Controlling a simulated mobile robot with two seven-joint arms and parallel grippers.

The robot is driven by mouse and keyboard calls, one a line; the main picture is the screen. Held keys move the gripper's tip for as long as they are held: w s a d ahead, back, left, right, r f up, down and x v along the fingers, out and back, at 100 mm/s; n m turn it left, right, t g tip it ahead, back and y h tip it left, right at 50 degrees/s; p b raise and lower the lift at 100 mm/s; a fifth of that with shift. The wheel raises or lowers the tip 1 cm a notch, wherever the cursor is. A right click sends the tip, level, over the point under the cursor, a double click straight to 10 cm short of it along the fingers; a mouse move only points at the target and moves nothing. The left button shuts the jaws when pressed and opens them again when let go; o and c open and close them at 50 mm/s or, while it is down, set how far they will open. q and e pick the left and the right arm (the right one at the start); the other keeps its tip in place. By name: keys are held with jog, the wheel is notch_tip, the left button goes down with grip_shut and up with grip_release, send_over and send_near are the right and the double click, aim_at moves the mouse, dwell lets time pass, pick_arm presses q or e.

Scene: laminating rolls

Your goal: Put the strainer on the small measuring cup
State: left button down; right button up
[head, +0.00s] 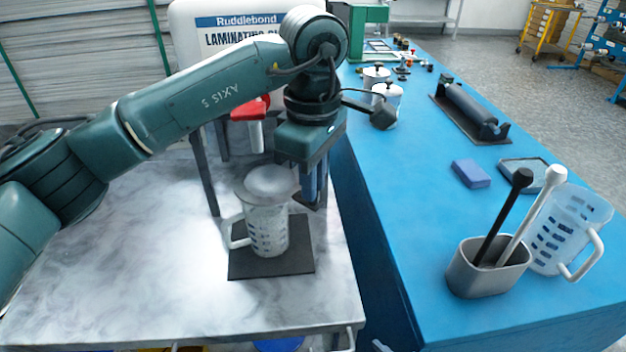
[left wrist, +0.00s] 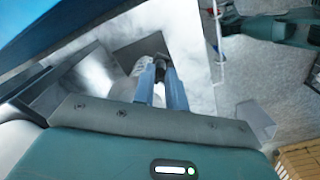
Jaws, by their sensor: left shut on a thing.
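The small measuring cup (head: 268,228) is clear with markings and stands upright on a dark square mat, its handle to the left. The strainer (head: 270,181) is a pale round bowl at the cup's mouth; I cannot tell whether it rests on the rim or hovers just above. My left gripper (head: 313,190) points down just right of the cup's rim, its blue-grey fingers shut. In the left wrist view the fingers (left wrist: 162,82) close on a small dark part, which looks like the strainer's handle. The cup is a pale blur beside them. My right gripper is not in view.
The mat (head: 240,265) lies on a marbled cart top (head: 120,285). A blue table (head: 400,225) to the right holds a metal holder with two rods (head: 487,272), a larger measuring cup (head: 570,225), a blue block (head: 471,174) and a roller (head: 470,110).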

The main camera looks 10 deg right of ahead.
pick_arm(q)
jog(key=shift+f, duration=0.65)
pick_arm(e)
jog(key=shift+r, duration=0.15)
pick_arm(q)
jog(key=shift+f, duration=0.2)
jog(key=shift+f+b, duration=0.35)
jog(key=shift+f, duration=0.05)
jog(key=c, duration=1.9)
grip_release()
jog(key=shift+o, duration=0.9)
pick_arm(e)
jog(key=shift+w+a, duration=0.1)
pick_arm(q)
jog(key=shift+o, duration=1.4)
